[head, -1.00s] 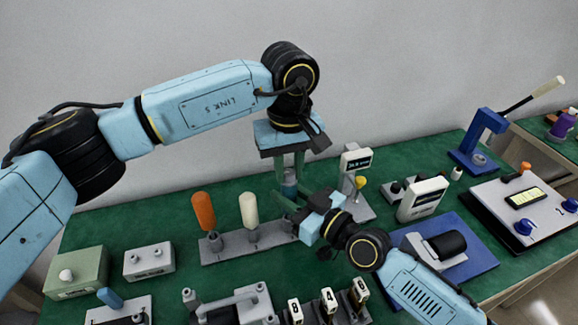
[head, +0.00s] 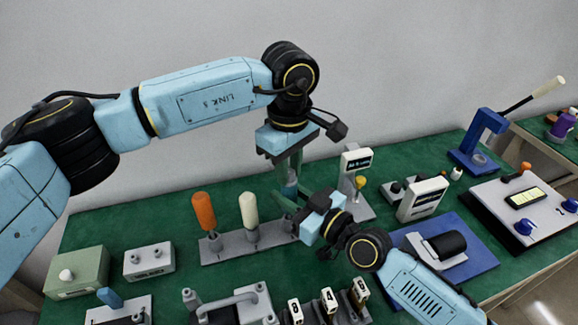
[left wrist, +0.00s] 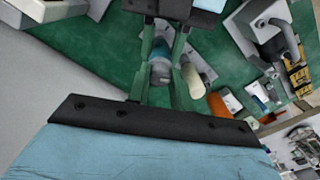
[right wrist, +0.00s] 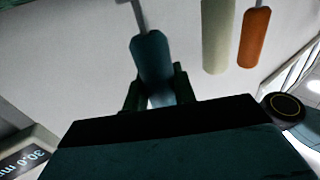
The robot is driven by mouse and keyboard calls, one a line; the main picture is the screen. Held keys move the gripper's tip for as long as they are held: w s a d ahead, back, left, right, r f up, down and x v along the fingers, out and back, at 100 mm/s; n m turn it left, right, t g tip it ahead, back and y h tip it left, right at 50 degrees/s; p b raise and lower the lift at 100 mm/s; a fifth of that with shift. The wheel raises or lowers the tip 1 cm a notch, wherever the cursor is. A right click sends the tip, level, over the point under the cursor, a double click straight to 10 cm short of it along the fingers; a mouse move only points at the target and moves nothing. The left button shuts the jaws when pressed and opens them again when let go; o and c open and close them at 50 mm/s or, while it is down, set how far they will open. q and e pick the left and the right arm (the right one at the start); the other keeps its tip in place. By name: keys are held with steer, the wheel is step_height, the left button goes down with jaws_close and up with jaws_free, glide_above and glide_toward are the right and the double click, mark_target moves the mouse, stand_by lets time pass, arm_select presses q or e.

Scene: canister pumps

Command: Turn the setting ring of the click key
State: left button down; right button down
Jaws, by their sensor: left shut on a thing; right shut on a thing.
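The click key (head: 291,189) stands upright at the right end of a grey rack. Its teal handle (right wrist: 153,60) has a thin metal shaft. My left gripper (head: 290,176) comes down from above and is shut on the handle's upper end, where the setting ring appears to be; it shows between the fingers in the left wrist view (left wrist: 160,72). My right gripper (head: 288,203) comes in from the right, lower down, and is shut around the handle. The fingers hide much of the handle, and ring markings are not readable.
The rack (head: 222,254) also holds an orange-handled tool (head: 204,211) and a cream-handled tool (head: 249,209), close to the left of my grippers. A display stand (head: 357,160) is just behind right. Blocks and fixtures crowd the front of the green bench.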

arm_select(q)
steer(key=n, duration=1.2)
stand_by(0.5)
steer(key=c, duration=1.2)
jaws_free()
steer(key=shift+c, duration=0.2)
steer(key=shift+r, duration=0.1)
step_height(320, 180, up, 12)
arm_select(e)
steer(key=c, duration=1.1)
jaws_free()
